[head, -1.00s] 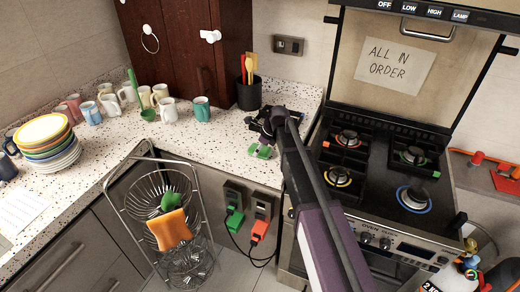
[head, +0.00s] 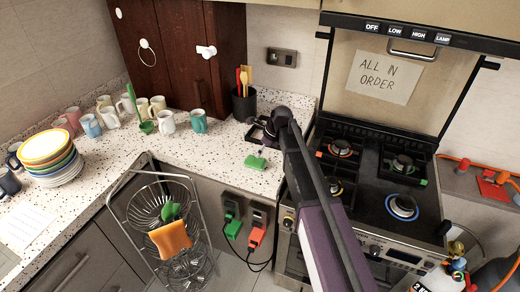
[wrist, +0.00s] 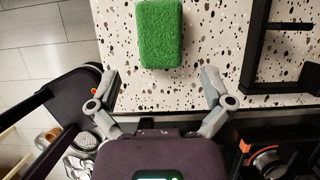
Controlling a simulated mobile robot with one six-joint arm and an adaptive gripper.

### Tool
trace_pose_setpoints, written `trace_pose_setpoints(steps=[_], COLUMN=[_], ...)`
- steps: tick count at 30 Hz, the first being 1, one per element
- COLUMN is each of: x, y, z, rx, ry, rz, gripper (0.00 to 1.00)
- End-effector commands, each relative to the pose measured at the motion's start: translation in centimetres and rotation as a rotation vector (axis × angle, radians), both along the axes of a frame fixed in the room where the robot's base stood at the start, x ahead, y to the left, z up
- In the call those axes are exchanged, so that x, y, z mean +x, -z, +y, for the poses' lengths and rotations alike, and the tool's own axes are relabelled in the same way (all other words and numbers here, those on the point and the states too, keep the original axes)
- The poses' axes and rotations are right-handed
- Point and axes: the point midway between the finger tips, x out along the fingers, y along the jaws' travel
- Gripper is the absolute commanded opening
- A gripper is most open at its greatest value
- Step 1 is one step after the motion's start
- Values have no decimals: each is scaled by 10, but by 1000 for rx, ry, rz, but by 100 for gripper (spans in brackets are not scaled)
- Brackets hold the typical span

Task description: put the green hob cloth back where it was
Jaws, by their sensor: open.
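A green block-like pad (head: 255,162), which may be the hob cloth, lies flat on the speckled counter (head: 215,150) near its front edge, left of the hob. In the wrist view the green pad (wrist: 160,33) looks fuzzy and rectangular, ahead of my gripper. My gripper (wrist: 160,85) is open with its fingers spread wide, and nothing is between them. The pad lies beyond the fingertips, apart from them.
A black frame (wrist: 250,60) lies right of the pad. The gas hob (head: 375,185) is to the right. A wire basket stand (head: 152,205) holds an orange cloth (head: 171,240) and a green item (head: 170,211). Mugs (head: 167,122) and a utensil pot (head: 244,104) stand behind.

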Motion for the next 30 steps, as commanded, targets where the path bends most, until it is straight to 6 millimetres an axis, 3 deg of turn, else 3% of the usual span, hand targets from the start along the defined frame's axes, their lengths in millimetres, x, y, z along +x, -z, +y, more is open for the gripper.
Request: trace_pose_setpoints(steps=[12,30], x=[-5,-6], y=[-35,-42], z=[-12,-16], rx=[0,0], ry=[0,-1], rz=[1,1], gripper=[100,100])
